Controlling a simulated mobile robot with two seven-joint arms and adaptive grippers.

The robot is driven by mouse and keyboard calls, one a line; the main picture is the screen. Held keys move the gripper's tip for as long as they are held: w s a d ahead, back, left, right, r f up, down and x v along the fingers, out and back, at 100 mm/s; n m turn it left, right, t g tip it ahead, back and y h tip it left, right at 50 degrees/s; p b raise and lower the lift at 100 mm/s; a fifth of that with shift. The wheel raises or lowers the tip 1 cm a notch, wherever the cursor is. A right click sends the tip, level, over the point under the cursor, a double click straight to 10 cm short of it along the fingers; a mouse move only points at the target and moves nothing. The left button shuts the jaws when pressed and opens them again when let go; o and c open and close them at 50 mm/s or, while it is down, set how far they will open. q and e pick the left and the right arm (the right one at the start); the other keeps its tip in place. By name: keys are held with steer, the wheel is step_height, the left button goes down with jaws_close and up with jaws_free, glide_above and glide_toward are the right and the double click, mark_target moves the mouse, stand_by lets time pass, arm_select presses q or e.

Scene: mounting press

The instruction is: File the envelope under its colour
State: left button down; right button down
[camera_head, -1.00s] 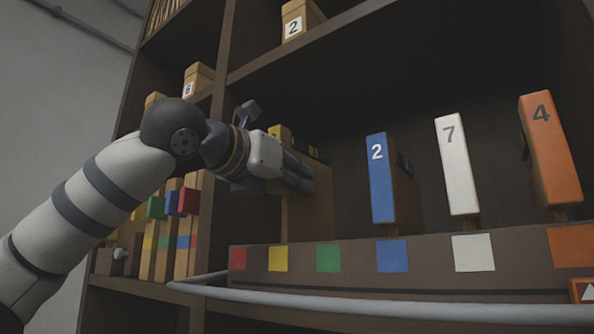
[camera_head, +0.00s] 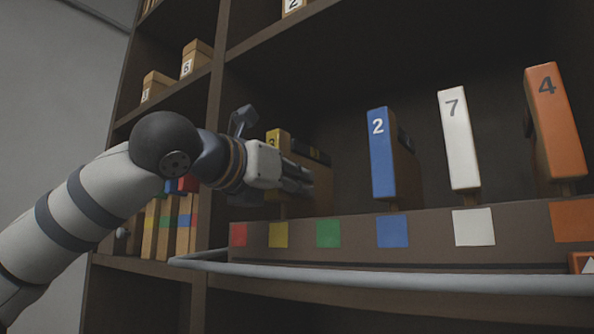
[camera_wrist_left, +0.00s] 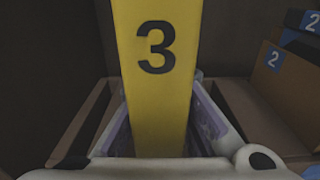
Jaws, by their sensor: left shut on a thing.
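A yellow-spined envelope marked 3 (camera_head: 277,141) stands upright above the rack's yellow square (camera_head: 278,235). My left gripper (camera_head: 303,180) is shut on it, and hides its middle in the head view. In the left wrist view the yellow spine (camera_wrist_left: 155,90) runs upright between the two fingers. Its lower end is partly hidden, so I cannot tell whether it rests in the rack. The rack front (camera_head: 360,233) carries red, yellow, green, blue, white and orange squares. My right gripper is out of view.
Blue 2 (camera_head: 381,152), white 7 (camera_head: 458,139) and orange 4 (camera_head: 557,122) stand to the right above their matching squares. A grey rail (camera_head: 400,282) runs in front of the rack. A shelf upright (camera_head: 217,100) is on the left. Space above the rack is clear.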

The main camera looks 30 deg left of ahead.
arm_select(q)
steer(key=shift+f, duration=0.45)
steer(key=c, duration=1.6)
jaws_free()
steer(key=shift+s, duration=0.1)
steer(key=s, duration=1.2)
steer(key=shift+a, duration=0.45)
